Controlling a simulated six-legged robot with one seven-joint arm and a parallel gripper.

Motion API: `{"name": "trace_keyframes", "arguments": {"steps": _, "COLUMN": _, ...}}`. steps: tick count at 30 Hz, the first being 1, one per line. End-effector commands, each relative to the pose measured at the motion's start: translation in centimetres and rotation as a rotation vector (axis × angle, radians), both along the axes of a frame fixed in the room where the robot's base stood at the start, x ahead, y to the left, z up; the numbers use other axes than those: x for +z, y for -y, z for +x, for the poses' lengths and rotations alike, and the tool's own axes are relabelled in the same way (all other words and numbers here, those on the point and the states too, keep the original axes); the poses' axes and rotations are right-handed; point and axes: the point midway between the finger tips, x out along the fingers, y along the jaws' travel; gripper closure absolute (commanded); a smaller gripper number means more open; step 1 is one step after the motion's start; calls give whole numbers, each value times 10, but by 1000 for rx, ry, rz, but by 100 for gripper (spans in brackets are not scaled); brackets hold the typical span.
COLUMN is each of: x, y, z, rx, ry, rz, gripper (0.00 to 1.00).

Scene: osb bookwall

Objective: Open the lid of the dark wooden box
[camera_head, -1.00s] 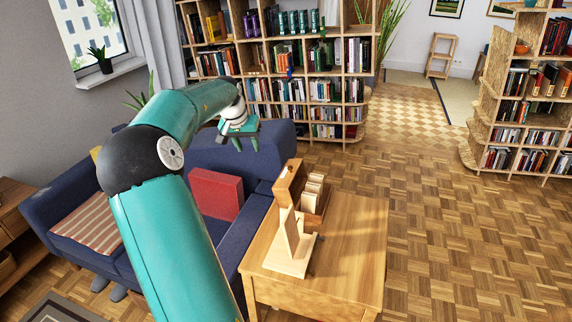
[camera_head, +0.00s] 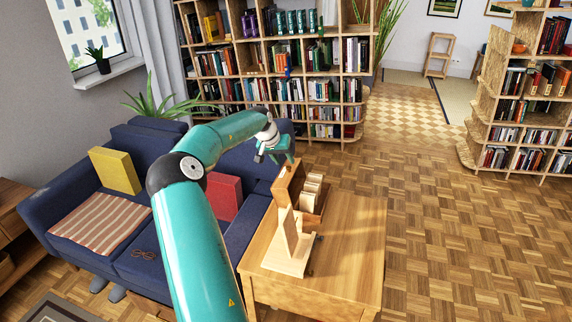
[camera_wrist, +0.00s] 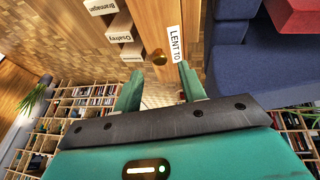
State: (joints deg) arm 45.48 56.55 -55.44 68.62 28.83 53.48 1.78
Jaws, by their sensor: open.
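A brown wooden box (camera_head: 287,186) stands on the table, with a tall front panel and pale dividers (camera_head: 311,190) behind it. I cannot tell surely whether this is the dark box or which part is its lid. In the wrist view its panel carries a "LENT TO" label (camera_wrist: 174,45) and a round brass knob (camera_wrist: 159,58). My gripper (camera_head: 289,160) is at the panel's upper end. In the wrist view my gripper (camera_wrist: 160,72) is open, its fingertips on either side of the knob in the picture. Contact cannot be told.
A pale wooden stand (camera_head: 288,258) is in front of the box on the wooden table (camera_head: 350,240). A blue sofa (camera_head: 75,200) with red (camera_head: 223,196) and yellow (camera_head: 115,170) cushions is to the left. Bookshelves (camera_head: 335,90) stand behind. The table's right side is clear.

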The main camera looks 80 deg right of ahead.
Motion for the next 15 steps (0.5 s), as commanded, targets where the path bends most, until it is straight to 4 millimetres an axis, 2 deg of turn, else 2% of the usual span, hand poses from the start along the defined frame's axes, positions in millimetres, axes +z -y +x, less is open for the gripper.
{"name": "trace_keyframes", "arguments": {"steps": 3, "x": -17, "y": 6, "z": -5, "rx": 0, "ry": -1, "rz": 2, "gripper": 59}}
{"name": "trace_keyframes", "arguments": {"steps": 6, "x": -26, "y": 10, "z": -8, "rx": -1, "ry": -1, "rz": 1, "gripper": 59}}
{"name": "trace_keyframes", "arguments": {"steps": 15, "x": -30, "y": 12, "z": -9, "rx": 0, "ry": 1, "rz": 0, "gripper": 59}}
